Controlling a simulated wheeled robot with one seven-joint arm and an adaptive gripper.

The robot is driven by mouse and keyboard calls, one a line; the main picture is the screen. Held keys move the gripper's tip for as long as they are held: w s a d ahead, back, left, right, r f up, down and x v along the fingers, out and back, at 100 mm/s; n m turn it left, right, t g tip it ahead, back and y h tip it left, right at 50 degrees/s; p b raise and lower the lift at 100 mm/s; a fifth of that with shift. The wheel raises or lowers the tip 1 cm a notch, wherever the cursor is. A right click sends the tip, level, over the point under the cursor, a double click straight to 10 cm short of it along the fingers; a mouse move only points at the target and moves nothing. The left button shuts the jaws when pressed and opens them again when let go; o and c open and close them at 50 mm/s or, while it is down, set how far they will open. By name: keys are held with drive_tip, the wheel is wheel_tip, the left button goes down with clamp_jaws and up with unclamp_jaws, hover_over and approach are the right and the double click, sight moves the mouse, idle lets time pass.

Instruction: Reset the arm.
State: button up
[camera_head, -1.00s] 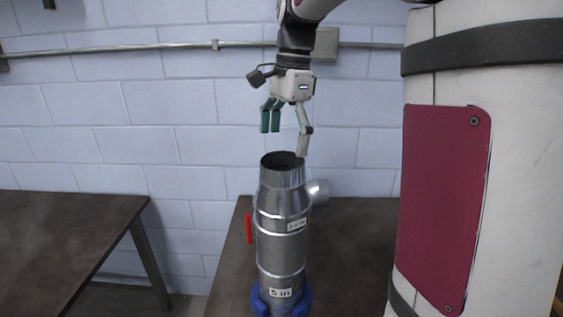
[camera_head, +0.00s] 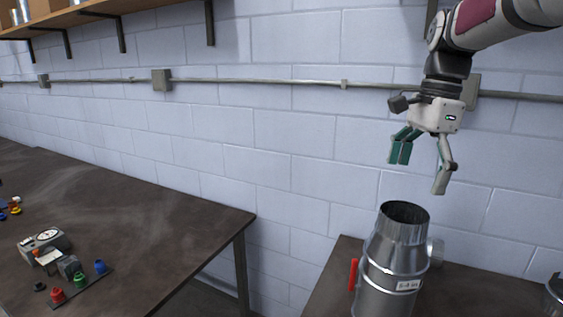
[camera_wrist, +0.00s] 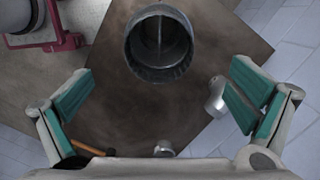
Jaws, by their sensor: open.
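My gripper (camera_head: 421,166) is open and empty, pointing down above the metal duct (camera_head: 392,262). Its fingers are spread apart and touch nothing. The duct stands upright on the right table, with an open round top, a side outlet, a label and a red handle (camera_head: 353,275) on its left. Its lower part is cut off by the picture edge. In the wrist view the duct's open mouth (camera_wrist: 159,48) lies ahead of the spread fingers, and the side outlet (camera_wrist: 216,98) shows near the right finger.
The left table (camera_head: 150,220) holds a grey device (camera_head: 43,243) and several small coloured pieces. A shelf (camera_head: 85,15) hangs at upper left. A conduit (camera_head: 270,81) runs along the block wall. A gap separates the two tables. Another metal piece (camera_head: 554,292) shows at the right edge.

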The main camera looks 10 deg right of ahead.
drive_tip(key=s+a+f+n+t+b, duration=0.2)
drive_tip(key=s+a+f+n, duration=0.3)
drive_tip(key=n, duration=0.4)
drive_tip(key=s+a+f+n+t+h+b, duration=0.1)
drive_tip(key=s+a+f+n+t, duration=0.2)
drive_tip(key=s+a+f+n, duration=0.3)
drive_tip(key=s+a+n, duration=0.1)
drive_tip(key=s+n, duration=0.2)
drive_tip(key=shift+s+n+b, duration=0.15)
drive_tip(key=shift+n+b, duration=0.15)
drive_tip(key=shift+b, duration=0.05)
